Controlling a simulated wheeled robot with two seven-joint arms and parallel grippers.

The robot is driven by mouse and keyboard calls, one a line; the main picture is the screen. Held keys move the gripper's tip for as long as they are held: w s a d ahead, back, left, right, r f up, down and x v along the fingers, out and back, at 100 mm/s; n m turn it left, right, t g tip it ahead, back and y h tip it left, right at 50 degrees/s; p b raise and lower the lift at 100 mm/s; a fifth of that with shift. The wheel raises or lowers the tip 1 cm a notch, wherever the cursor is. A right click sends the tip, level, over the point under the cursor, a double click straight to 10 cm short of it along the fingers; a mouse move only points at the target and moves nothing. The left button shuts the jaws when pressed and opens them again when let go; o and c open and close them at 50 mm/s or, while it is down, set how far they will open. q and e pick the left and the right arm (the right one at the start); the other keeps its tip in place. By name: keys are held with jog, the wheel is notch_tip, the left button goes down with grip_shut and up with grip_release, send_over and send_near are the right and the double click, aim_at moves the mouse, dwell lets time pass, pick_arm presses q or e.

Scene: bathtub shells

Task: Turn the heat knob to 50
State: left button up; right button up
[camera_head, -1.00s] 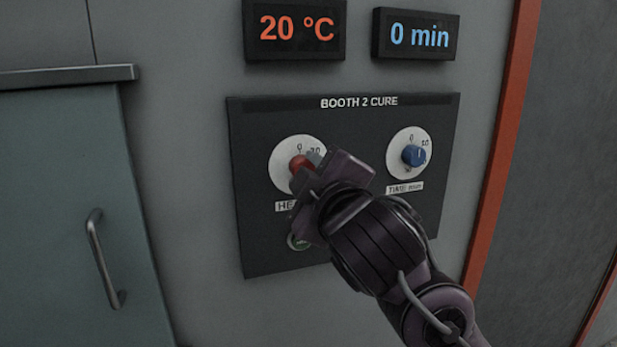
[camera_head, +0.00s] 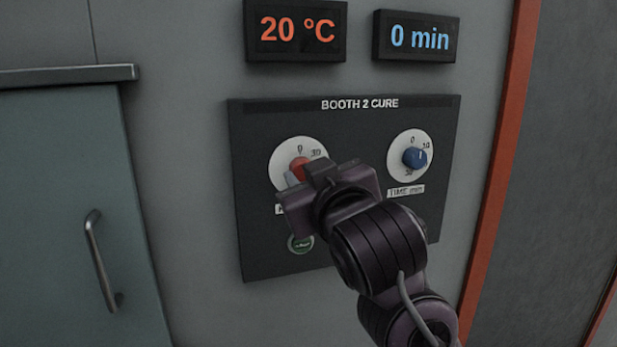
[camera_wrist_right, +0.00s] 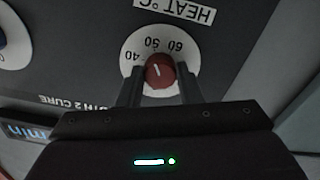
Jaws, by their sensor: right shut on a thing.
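The red heat knob (camera_head: 299,165) sits on a white round dial (camera_head: 281,158) at the left of the dark "BOOTH 2 CURE" panel. My right gripper (camera_head: 306,174) is shut on the knob, one finger on each side, and hides the dial's lower right. In the right wrist view the red knob (camera_wrist_right: 160,72) lies between the fingers, with 40, 50 and 60 above it. The white line on the knob lies roughly along the 50 direction; which end is the pointer is unclear. The temperature display (camera_head: 296,29) reads 20 °C. My left gripper is out of view.
A blue time knob (camera_head: 415,158) is at the panel's right, below a display (camera_head: 415,37) reading 0 min. A cabinet door with a metal handle (camera_head: 101,262) is at the left.

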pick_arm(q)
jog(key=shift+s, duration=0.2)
pick_arm(e)
jog(key=shift+f, duration=0.15)
jog(key=o, duration=1)
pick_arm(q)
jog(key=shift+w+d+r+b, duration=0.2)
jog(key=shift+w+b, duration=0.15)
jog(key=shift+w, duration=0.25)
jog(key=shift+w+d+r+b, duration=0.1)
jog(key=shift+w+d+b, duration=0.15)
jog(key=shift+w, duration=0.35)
pick_arm(e)
jog(key=v, duration=0.8)
